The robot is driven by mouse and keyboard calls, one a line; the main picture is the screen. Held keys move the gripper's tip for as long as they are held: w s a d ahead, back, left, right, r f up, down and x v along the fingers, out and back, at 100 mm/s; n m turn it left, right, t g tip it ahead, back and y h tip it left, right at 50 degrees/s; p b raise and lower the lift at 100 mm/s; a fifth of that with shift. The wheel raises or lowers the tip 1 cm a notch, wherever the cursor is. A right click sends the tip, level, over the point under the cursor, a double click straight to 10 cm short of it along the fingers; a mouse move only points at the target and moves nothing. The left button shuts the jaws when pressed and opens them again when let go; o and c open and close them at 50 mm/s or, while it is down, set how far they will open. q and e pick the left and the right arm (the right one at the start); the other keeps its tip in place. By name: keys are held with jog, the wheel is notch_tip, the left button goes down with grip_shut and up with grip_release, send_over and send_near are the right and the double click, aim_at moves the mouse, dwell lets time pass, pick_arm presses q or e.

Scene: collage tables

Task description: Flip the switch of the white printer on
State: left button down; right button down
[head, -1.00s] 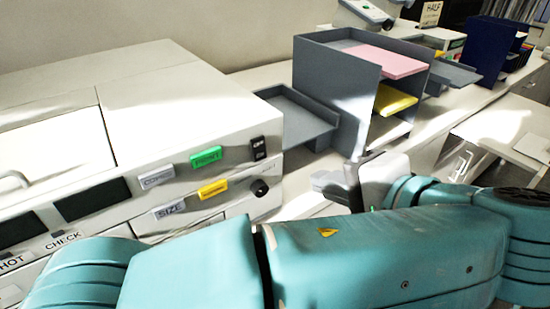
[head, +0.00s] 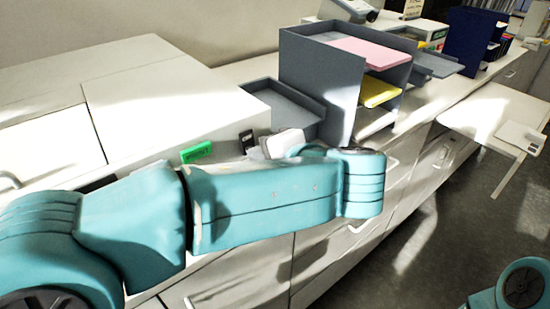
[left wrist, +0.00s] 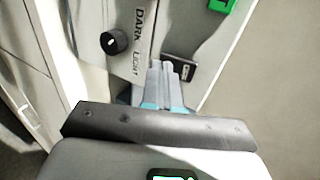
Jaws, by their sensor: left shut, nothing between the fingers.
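The white printer (head: 150,95) stands at the left of the head view. Its black switch (head: 246,139) is on the right end of the front panel, right of the green button (head: 196,152). In the left wrist view the switch (left wrist: 180,69) shows just beyond the fingertips and to their right. My left gripper (head: 256,153) is shut and empty, pointing at the panel close to the switch. Its fingers (left wrist: 163,68) show in the left wrist view; whether they touch the switch I cannot tell. My right gripper is not in view.
A black dial (left wrist: 114,41) marked dark and light is left of the fingers in the left wrist view. A grey paper tray rack (head: 318,75) stands right of the printer on the white counter. My left arm covers much of the printer's front.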

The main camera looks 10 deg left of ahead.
pick_arm(q)
jog(key=shift+w+a+f, duration=0.2)
jog(key=shift+w+a, duration=0.15)
dwell(0.4)
jog(key=shift+r, duration=0.1)
jog(key=shift+r+p, duration=0.4)
jog(key=shift+r, duration=0.45)
jog(key=shift+f, duration=0.1)
